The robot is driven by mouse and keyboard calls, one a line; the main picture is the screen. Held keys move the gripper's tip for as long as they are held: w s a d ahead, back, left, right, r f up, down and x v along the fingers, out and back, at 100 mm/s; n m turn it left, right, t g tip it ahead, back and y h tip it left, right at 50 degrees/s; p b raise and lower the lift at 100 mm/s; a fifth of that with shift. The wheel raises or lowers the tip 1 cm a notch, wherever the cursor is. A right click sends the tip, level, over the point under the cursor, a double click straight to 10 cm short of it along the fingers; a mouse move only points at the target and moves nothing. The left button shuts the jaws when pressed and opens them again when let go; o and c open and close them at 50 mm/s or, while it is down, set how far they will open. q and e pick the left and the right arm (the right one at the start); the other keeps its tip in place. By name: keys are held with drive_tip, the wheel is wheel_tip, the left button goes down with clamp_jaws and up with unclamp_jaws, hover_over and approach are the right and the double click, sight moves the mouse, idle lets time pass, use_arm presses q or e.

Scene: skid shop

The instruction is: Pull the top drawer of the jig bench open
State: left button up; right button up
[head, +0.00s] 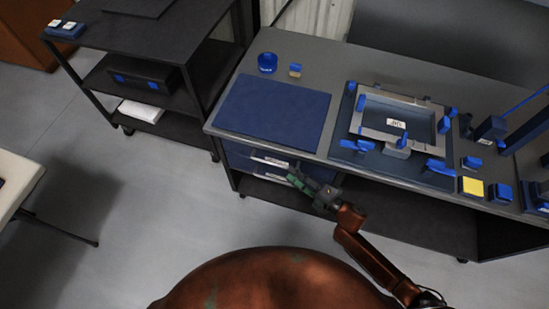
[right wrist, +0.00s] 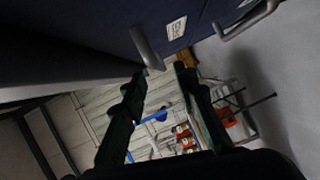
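The jig bench (head: 310,62) is a dark grey bench. Below its left part is a blue drawer unit (head: 240,158) with pale labels or handles showing at its front, partly hidden by the bench top. My right gripper (head: 296,177), with green fingers, is at the drawer fronts, below the bench's front edge. In the right wrist view, the right gripper (right wrist: 158,72) has its fingers apart. A grey bar handle (right wrist: 147,48) has its end close to the gap between the fingertips; I cannot tell whether they touch. A second handle (right wrist: 248,20) is farther right. My left gripper is not visible.
A blue mat (head: 273,112) and a metal frame fixture (head: 400,118) lie on the bench, with blue clamps and a yellow block (head: 471,186). A dark shelf cart (head: 150,40) stands left. A pale table (head: 14,180) is at far left. Floor before the drawers is clear.

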sight(277, 164)
drive_tip(key=x, duration=0.4)
drive_tip(key=b+x, duration=0.1)
drive_tip(key=x, duration=0.3)
drive_tip(key=shift+s+a+r, duration=0.1)
drive_tip(key=shift+a+r, duration=0.1)
drive_tip(key=shift+a, duration=0.1)
clamp_jaws()
drive_tip(key=shift+d, duration=0.1)
idle(0.3)
